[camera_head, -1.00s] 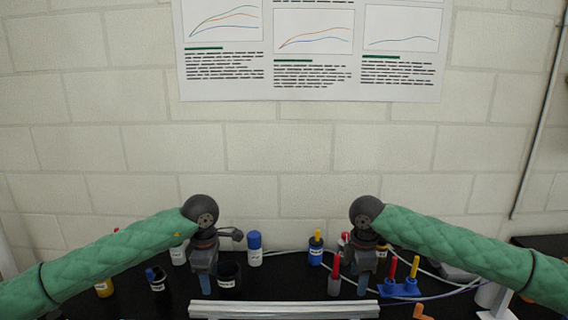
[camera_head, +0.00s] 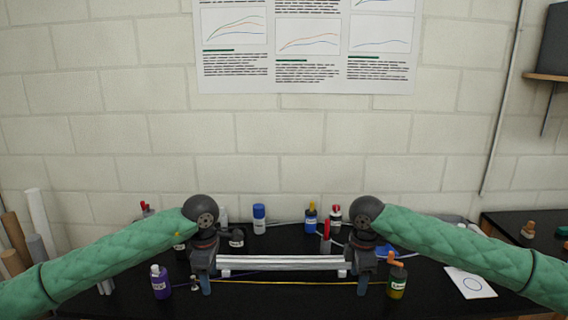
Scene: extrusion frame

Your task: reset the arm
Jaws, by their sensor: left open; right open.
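My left gripper (camera_head: 206,284) hangs pointing down at the left of centre, its green-sleeved arm coming in from the left. My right gripper (camera_head: 364,284) hangs pointing down at the right of centre, its green-sleeved arm coming in from the right. Both grippers are open, though the gap between their fingers is hard to see from here. A silver extrusion bar (camera_head: 282,263) lies level across the space between them. Its ends are close to or behind the grippers, so I cannot tell whether they touch.
The black bench (camera_head: 260,303) holds several bottles, including a purple one (camera_head: 160,284) at left, a green-yellow one (camera_head: 397,279) at right and a blue-capped one (camera_head: 259,219) behind. A white card (camera_head: 469,283) lies at right. Rolls (camera_head: 40,222) stand at far left.

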